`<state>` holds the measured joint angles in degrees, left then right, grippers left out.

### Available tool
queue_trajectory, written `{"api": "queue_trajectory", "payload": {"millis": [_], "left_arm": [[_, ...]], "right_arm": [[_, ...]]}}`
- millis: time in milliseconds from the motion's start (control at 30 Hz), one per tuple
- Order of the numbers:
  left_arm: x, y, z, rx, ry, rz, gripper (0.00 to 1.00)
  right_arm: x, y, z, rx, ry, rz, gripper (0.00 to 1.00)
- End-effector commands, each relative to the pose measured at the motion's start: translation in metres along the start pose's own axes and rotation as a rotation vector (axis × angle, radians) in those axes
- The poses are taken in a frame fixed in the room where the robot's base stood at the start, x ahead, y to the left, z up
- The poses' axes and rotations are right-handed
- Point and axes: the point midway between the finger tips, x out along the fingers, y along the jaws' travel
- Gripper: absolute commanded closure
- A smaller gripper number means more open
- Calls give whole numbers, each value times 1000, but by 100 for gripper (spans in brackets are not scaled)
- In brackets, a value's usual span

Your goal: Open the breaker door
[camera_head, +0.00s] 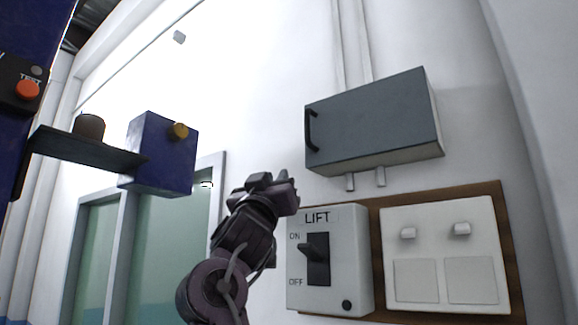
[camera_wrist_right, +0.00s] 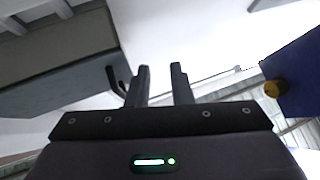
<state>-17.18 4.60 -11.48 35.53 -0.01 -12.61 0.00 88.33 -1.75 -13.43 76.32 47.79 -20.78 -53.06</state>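The breaker box is a grey wall box with a dark grey front door (camera_head: 375,122), shut, at the upper right of the head view. Its black handle (camera_head: 309,130) is on the door's left edge. My right gripper (camera_head: 284,178) is below and left of the handle, apart from it in the picture. In the right wrist view, the two fingers (camera_wrist_right: 162,82) stand apart with nothing between them. The handle (camera_wrist_right: 117,80) shows just left of the left finger there, with the grey door (camera_wrist_right: 60,85) beside it. My left gripper is not in view.
Below the box, a lift switch panel (camera_head: 354,262) and a white socket panel (camera_head: 440,245) sit on a brown board (camera_head: 505,240). A blue box with a yellow knob (camera_head: 160,160) is at the left. White wall lies between it and the breaker box.

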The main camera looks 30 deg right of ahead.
Motion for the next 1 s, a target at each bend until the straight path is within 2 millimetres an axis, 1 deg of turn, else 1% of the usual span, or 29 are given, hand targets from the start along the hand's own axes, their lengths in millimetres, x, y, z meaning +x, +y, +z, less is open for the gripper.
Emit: {"api": "queue_trajectory", "payload": {"millis": [33,100,200,233,367,600,700,833,1000], "left_arm": [[0,0,-1,0,1,0,64],[-1,0,-1,0,1,0,64],[-2,0,-1,0,1,0,64],[-3,0,-1,0,1,0,64],[-14,0,-1,0,0,0,64],[-44,-1,-4,0,1,0,64],[-52,-1,-5,0,1,0,64],[-57,-1,-6,0,1,0,64],[-58,-1,-5,-1,0,0,64]], "right_arm": [[6,20,-25,4,23,47,80],[9,40,-46,3,42,96,80],[11,56,-62,1,55,136,80],[13,59,-65,0,56,142,80],[27,63,-70,-3,57,149,80],[66,69,-73,-2,57,148,80],[78,70,-73,-1,58,147,80],[87,71,-72,-1,57,147,80],[89,71,-70,1,59,146,80]]}}
